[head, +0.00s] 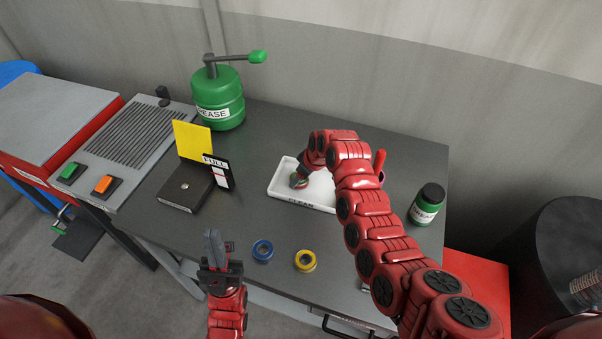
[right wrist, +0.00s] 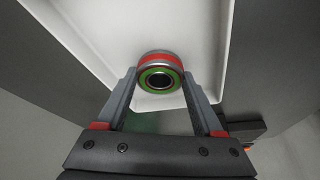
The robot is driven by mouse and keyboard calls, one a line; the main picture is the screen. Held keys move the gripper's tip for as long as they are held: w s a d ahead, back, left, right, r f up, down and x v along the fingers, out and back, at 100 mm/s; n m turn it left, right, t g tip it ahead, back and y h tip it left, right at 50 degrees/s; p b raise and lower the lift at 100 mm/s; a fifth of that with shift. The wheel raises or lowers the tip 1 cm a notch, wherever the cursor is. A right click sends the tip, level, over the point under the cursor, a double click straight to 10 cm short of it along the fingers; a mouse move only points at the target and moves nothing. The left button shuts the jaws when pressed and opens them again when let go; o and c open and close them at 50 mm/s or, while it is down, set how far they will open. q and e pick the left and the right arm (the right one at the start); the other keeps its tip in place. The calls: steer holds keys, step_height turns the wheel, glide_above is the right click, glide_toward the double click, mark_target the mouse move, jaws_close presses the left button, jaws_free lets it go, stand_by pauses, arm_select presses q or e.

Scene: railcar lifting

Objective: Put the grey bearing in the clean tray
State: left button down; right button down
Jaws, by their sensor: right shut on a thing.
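The bearing (right wrist: 159,58) between my right fingers has grey edges, a red band and a green inner ring; I see no plain grey one. My right gripper (right wrist: 160,79) is shut on it. In the head view the right gripper (head: 299,179) points down inside the left part of the white clean tray (head: 318,201). The tray's floor also shows in the right wrist view (right wrist: 100,25). I cannot tell whether the bearing touches the floor. My left gripper (head: 221,248) is over the table's front edge, left of the blue bearing, with its finger gap unclear.
A blue bearing (head: 262,250) and a yellow bearing (head: 306,260) lie at the table's front. A green grease can (head: 218,98), a black block with a yellow plate (head: 192,140) and a sign (head: 218,172) stand left. A dark green jar (head: 427,204) stands right.

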steer(key=shift+f, duration=0.1)
jaws_free()
steer(key=shift+d+r+b, duration=0.1)
steer(key=shift+r+b, duration=0.2)
steer(key=shift+r, duration=0.2)
steer(key=b+v, duration=0.1)
steer(key=v, duration=1)
steer(key=shift+s, duration=0.15)
